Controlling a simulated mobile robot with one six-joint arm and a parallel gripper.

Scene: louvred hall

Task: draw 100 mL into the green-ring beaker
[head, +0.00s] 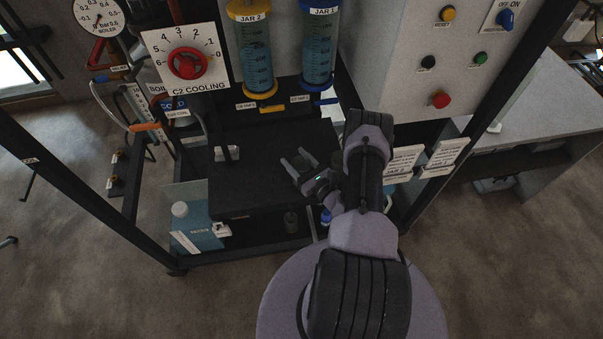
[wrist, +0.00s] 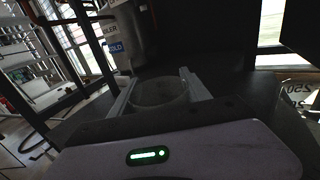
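My gripper (head: 295,158) is over the black shelf, with its two fingers apart. The fingers also show in the wrist view (wrist: 158,88), with a round, greyish form (wrist: 160,92) between them. I cannot tell whether that is a vessel or whether the fingers touch it. No green ring is visible in either view. JAR 2 (head: 257,65), with yellow bands, and JAR 1 (head: 319,55), with blue bands, hang above and hold bluish liquid. A yellow tap (head: 271,108) and a blue tap (head: 325,102) sit below them.
The black shelf (head: 240,190) has bare room at its front. A small pale block (head: 227,153) stands at its back left. A teal container (head: 197,228) is low on the left. The red C2 COOLING knob (head: 187,63) and frame posts flank the space. Large "250" markings (wrist: 294,92) show at the right.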

